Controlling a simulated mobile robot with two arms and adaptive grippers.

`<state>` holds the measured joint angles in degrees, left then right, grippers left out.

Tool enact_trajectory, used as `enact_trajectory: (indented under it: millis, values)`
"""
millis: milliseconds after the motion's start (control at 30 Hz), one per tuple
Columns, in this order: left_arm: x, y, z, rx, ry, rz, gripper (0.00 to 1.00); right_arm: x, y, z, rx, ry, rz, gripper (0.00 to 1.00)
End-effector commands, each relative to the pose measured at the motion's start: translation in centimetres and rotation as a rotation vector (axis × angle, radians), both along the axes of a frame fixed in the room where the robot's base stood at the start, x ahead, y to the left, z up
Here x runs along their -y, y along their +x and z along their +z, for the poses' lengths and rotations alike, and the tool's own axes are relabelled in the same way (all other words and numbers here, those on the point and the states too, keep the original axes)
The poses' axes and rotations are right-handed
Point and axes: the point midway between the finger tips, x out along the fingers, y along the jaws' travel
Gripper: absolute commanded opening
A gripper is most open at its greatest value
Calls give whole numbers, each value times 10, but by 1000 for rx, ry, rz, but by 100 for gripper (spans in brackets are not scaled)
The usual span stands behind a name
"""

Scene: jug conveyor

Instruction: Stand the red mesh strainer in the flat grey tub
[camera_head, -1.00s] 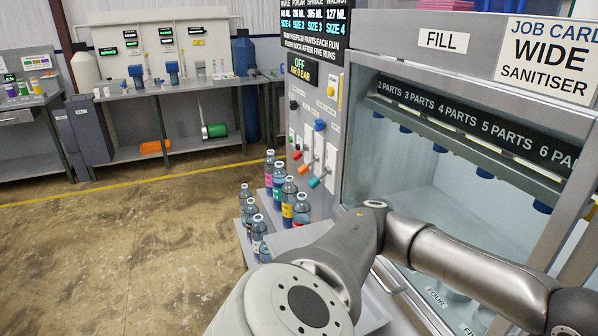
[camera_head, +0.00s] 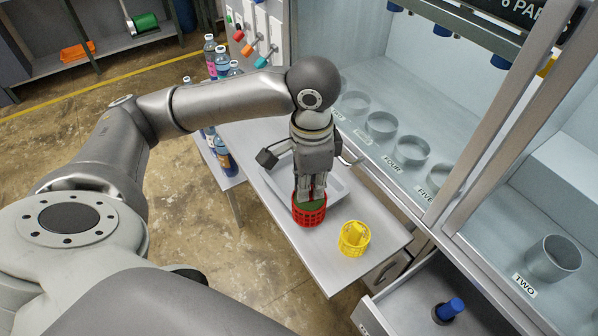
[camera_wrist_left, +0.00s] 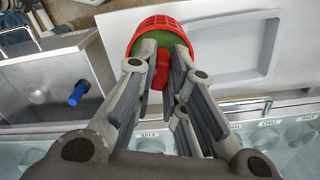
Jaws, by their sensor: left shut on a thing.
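The red mesh strainer (camera_head: 309,215) is a round basket with a green inside and a red upright grip in its middle. My left gripper (camera_head: 311,194) points down into it, with its fingers closed on that grip. In the left wrist view the red strainer (camera_wrist_left: 152,25) is at the top, ahead of my left gripper (camera_wrist_left: 161,80). The flat grey tub (camera_head: 337,184) lies on the steel table beside and behind the strainer, partly hidden by the gripper. Its rim also shows in the wrist view (camera_wrist_left: 271,42). I cannot tell whether the strainer touches the table.
A yellow mesh strainer (camera_head: 354,239) stands close to the right of the red one. An open drawer (camera_head: 400,303) below holds a blue-topped object (camera_head: 449,309). Bottles (camera_head: 222,62) stand at the left. The glass-fronted cabinet (camera_head: 385,85) with grey rings borders the table.

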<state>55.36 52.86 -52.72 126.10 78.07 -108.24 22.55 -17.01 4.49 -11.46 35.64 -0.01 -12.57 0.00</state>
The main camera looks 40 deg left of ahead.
Motion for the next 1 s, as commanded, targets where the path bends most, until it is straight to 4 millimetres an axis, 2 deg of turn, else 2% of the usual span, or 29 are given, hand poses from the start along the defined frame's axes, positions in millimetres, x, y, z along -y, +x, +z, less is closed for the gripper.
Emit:
enact_trajectory:
  millis: [300,500,633,733,1000]
  values:
    - [-23,9,-5,-1,0,-508,0,1,-8,-14,-13,-1,0,40]
    - [-32,11,-6,-1,0,-707,0,1,-8,-17,-12,-2,0,40]
    - [-35,14,-6,-1,-1,-757,0,1,-7,-18,-11,-1,0,40]
    - [-42,25,-11,-3,0,-765,0,1,-6,-16,-10,-1,0,40]
    - [-70,73,-35,-3,1,-764,0,1,-5,-7,-7,-1,0,40]
